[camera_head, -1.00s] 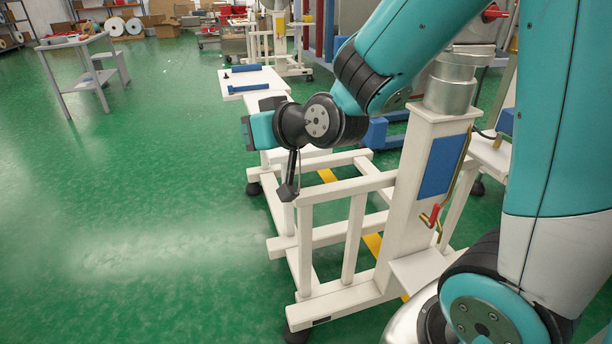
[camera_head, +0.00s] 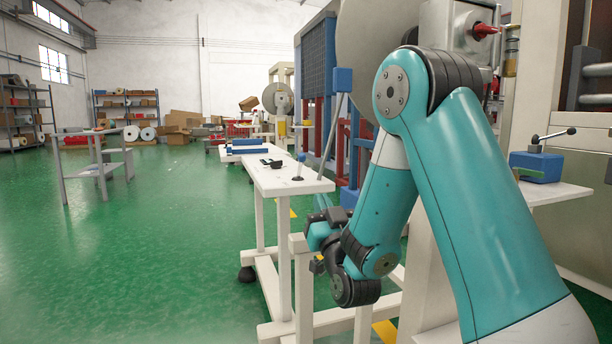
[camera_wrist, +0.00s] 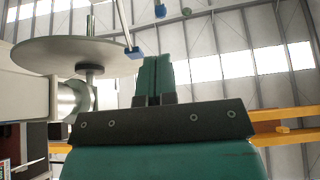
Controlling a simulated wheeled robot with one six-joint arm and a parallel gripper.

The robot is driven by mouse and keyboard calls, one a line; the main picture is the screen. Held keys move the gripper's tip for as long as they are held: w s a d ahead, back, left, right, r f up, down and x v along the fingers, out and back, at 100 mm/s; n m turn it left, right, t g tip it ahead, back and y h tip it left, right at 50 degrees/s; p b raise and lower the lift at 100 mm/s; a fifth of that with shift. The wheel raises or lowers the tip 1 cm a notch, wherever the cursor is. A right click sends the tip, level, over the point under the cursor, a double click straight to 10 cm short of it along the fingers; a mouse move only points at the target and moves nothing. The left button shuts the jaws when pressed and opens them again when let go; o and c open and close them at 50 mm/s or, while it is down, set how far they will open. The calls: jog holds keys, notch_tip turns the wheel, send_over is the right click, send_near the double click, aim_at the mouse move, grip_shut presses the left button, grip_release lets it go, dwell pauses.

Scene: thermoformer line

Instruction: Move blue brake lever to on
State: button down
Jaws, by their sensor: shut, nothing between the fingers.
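A tall lever with a blue block-shaped handle (camera_head: 342,80) and a thin grey rod stands at the right edge of the white table. Its rod leans slightly to the right in the head view. My gripper (camera_head: 322,212) is low in front of the table's near edge, below the blue handle and apart from it. In the wrist view my gripper (camera_wrist: 155,68) points up with its teal fingers together and nothing between them. Small blue parts show near the top there; I cannot tell which belongs to the lever.
The white table (camera_head: 310,186) also carries a short black-knobbed lever (camera_head: 300,166) and blue blocks farther back. A blue box with a black-knobbed handle (camera_head: 540,167) stands on a shelf at right. A large grey disc (camera_wrist: 80,56) hangs at left in the wrist view.

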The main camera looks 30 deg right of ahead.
aim_at(304, 160)
jog(key=p+x, duration=0.1)
jog(key=x, duration=1)
jog(key=shift+w+d+r+p, duration=0.1)
jog(key=shift+w+r+p, duration=0.2)
jog(key=shift+p, duration=0.1)
jog(key=shift+d+r+p, duration=0.1)
jog(key=shift+r+p, duration=0.05)
jog(key=shift+p, duration=0.25)
